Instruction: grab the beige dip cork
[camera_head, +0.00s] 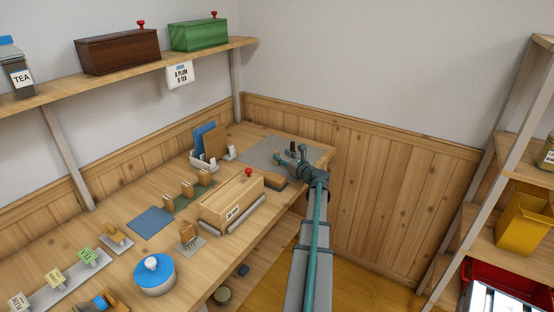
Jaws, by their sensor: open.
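Several small tan cork-like pieces stand in a row on a green strip (181,205) on the bench: a near one (168,202), a middle one (187,189) and a far one (205,177). I cannot tell which, if any, is the beige dip cork. Another tan-brown piece (188,236) stands on a small pale plate nearer the front. My gripper (288,158) is open at the far right end of the bench, over or near a grey mat (262,146). It is well to the right of the row. A small dark upright piece (292,145) shows by its fingers, partly hidden.
A wooden box (232,198) with a red knob stands between the row and my arm. A white rack (207,160) with a blue panel is behind. A blue round pot (154,275) and labelled tags (54,277) are in front. A shelf (140,77) hangs above.

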